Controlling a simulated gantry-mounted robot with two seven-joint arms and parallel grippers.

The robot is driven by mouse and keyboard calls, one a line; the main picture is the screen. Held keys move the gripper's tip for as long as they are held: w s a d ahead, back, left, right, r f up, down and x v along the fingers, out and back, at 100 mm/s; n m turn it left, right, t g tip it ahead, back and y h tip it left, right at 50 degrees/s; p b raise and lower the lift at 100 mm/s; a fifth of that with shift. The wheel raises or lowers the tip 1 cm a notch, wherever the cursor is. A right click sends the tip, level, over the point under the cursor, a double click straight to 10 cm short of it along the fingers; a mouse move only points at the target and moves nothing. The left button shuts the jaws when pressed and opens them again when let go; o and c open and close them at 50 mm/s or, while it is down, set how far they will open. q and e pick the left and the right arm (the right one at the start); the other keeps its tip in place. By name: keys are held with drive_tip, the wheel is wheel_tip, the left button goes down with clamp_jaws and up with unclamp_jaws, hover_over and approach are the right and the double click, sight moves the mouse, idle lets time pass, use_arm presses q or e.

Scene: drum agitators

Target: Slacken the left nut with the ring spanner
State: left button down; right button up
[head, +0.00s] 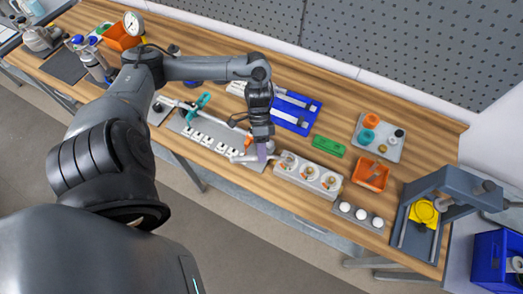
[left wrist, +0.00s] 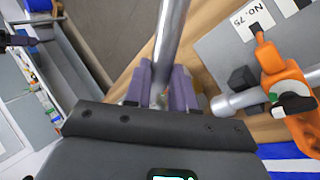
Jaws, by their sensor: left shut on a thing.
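My left gripper (head: 263,152) reaches down over the middle of the bench, just left of the pale block (head: 307,177) with three round brass-topped fittings. Its purple fingers (left wrist: 162,88) are shut on a shiny metal bar, which I take to be the ring spanner (left wrist: 172,35). The left nut (head: 289,160) is on the block's leftmost fitting, close to the right of the gripper. I cannot tell whether the spanner's ring touches it.
A grey board (head: 205,144) with white labels lies left of the gripper, with teal and orange-handled tools at it. A blue tray (head: 296,112), green block (head: 329,146), orange bin (head: 371,175) and grey press (head: 428,210) stand to the right. The bench's front edge is near.

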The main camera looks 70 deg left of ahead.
use_arm(q)
drive_tip(key=shift+f+b, duration=0.35)
drive_tip(key=shift+f, duration=0.4)
drive_tip(key=shift+f, duration=0.3)
idle(0.5)
drive_tip(key=shift+d, duration=0.1)
idle(0.5)
drive_tip(key=shift+s+d+r+n+t+p, duration=0.15)
drive_tip(key=shift+d+n+t+p, duration=0.2)
drive_tip(key=shift+p, duration=0.95)
drive_tip(key=shift+s+d+n+h+p, duration=0.1)
drive_tip(key=shift+d+n+h+p, duration=0.35)
drive_tip(key=shift+p, duration=0.85)
drive_tip(key=shift+s+d+n+t+p, duration=0.15)
drive_tip(key=shift+d+n+t+p, duration=1.15)
drive_tip(key=shift+p, duration=2.55)
drive_tip(key=shift+a+n, duration=0.2)
drive_tip(key=shift+n, duration=0.1)
